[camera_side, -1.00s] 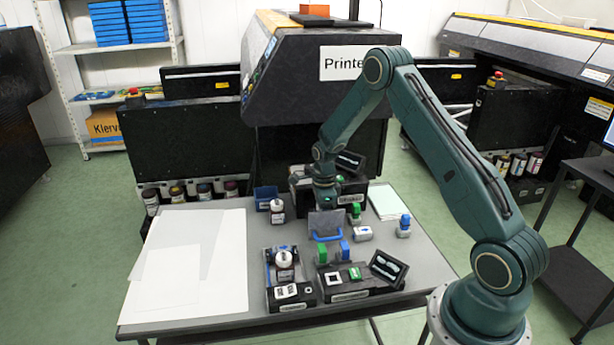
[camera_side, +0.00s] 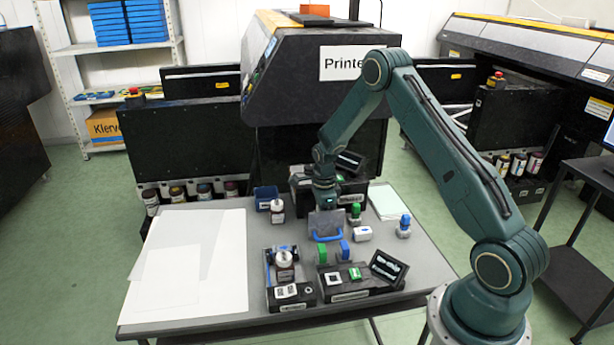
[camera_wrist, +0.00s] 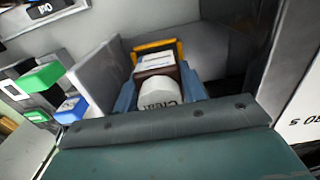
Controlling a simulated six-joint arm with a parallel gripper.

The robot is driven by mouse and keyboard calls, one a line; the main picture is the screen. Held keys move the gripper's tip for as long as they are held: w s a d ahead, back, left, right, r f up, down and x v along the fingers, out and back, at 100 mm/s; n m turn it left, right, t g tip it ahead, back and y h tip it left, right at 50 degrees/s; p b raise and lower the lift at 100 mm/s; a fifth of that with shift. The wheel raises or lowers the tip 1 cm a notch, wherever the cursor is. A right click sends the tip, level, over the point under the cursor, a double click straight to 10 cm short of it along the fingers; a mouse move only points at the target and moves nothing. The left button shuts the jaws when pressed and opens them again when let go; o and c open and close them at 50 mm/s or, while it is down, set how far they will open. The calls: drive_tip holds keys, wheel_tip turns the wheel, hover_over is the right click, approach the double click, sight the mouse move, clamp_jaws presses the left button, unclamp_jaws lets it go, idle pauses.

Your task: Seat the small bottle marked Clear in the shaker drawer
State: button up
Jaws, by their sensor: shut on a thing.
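The small bottle, its white cap (camera_wrist: 157,92) lettered with part of "Clear", shows in the wrist view. Its body, further from the camera, has dark brown-red and white parts. My gripper (camera_wrist: 160,82) is shut on it, with blue-grey fingers on both sides. A yellow-orange bracket (camera_wrist: 156,46) is just past the bottle; I cannot tell whether they touch. In the side view my gripper (camera_side: 326,203) is low behind a grey panel with a blue handle (camera_side: 327,237), and the bottle is hidden. I cannot tell which part is the shaker drawer.
A green block (camera_wrist: 40,77) and a blue block (camera_wrist: 70,108) are left of the bottle in the wrist view. In the side view a white-capped bottle (camera_side: 277,211) stands left of my gripper, and a green-topped item (camera_side: 355,213) right. White sheets (camera_side: 165,275) cover the table's left.

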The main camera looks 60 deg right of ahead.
drive_tip(key=shift+f, duration=0.25)
idle(0.5)
drive_tip(key=o, duration=1.1)
drive_tip(key=shift+c, duration=1.1)
drive_tip(key=shift+r, duration=0.15)
